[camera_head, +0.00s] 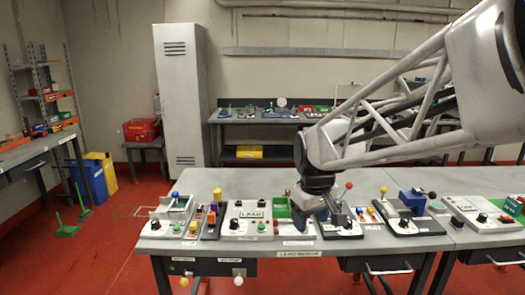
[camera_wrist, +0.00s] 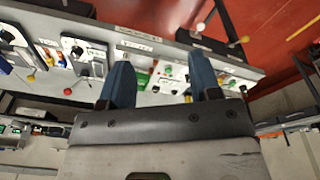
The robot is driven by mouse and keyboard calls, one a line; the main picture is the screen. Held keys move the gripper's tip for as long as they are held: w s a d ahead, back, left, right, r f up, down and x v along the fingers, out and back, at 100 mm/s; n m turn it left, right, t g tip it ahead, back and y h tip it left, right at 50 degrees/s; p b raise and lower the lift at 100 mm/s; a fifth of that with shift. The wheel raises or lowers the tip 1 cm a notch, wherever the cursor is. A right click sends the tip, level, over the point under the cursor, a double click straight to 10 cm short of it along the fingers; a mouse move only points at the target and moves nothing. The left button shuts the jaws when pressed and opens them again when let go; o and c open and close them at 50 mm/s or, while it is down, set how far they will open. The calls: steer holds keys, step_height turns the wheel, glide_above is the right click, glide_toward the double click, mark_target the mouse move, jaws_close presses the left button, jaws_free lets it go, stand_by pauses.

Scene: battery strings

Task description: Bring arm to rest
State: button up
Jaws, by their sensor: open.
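My gripper (camera_wrist: 163,85) shows in the wrist view as two blue fingers standing well apart, with nothing between them. In the head view my gripper (camera_head: 312,214) hangs low at the end of my arm, over the front middle of the grey workbench (camera_head: 400,180). It is beside a control unit with a red-knobbed lever (camera_head: 348,187) on its right and a green box (camera_head: 281,207) on its left. I cannot tell whether the fingertips touch anything there. My arm comes in from the right and hides part of the bench and the back wall.
A row of control panels lines the bench front, among them a panel with a white label (camera_head: 251,213) and a blue block unit (camera_head: 411,202). A tall white locker (camera_head: 183,95) and a back bench (camera_head: 225,119) stand behind.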

steer(key=s+d+f+m, duration=0.1)
steer(key=s+d+m, duration=0.2)
steer(key=s, duration=0.8)
steer(key=s+d+f+m+t, duration=0.1)
steer(key=s+d+m, duration=0.2)
steer(key=s, duration=0.9)
steer(key=shift+d+f, duration=0.3)
steer(key=shift+d, duration=0.2)
